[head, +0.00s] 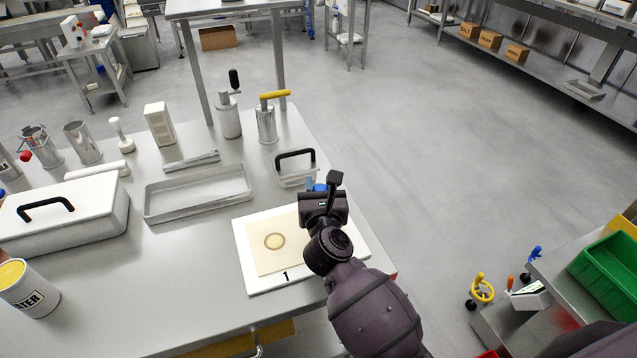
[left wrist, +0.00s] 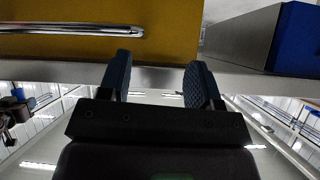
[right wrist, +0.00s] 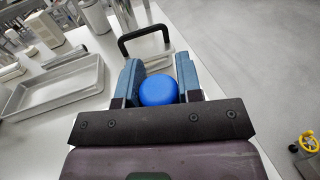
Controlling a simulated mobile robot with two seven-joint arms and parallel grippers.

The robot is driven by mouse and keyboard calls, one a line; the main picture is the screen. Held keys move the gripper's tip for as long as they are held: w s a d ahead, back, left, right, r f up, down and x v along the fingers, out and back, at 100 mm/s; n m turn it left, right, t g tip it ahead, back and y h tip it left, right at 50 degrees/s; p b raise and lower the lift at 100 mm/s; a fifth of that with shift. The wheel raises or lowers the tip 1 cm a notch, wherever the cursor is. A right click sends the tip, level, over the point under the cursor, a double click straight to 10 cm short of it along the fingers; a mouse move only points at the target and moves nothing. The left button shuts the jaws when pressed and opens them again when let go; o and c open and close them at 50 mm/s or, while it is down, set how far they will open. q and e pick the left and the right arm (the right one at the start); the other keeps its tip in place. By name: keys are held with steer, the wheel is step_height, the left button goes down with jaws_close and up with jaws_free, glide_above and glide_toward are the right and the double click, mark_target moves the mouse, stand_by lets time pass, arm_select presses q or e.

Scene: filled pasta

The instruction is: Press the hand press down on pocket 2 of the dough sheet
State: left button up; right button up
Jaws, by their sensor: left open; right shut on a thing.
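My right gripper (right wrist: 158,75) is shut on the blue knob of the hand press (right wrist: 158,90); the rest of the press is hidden. In the head view my right arm comes down over the right half of the dough sheet (head: 262,262), which lies on a white board (head: 249,280). One round pocket (head: 275,241) with a ring mark and yellowish middle shows on the sheet, above a board label "1". Pocket 2 is hidden behind my arm, and I cannot tell whether the press touches the dough. My left gripper (left wrist: 161,85) is open and empty.
A small container with a black handle (head: 294,156) stands behind the board. A metal tray (head: 197,214) and a white lidded box (head: 85,232) stand to the left. In the left wrist view, a yellow panel (left wrist: 170,30) with a metal bar is close to the fingers.

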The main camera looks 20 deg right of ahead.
steer(key=shift+r, duration=0.1)
stand_by(0.4)
steer(key=shift+p, duration=0.3)
stand_by(0.6)
steer(key=shift+f+b, duration=0.5)
steer(key=shift+f, duration=0.3)
stand_by(2.3)
steer(key=shift+r+p, duration=0.65)
steer(key=shift+r, duration=0.5)
step_height(320, 180, up, 5)
steer(key=p, duration=0.5)
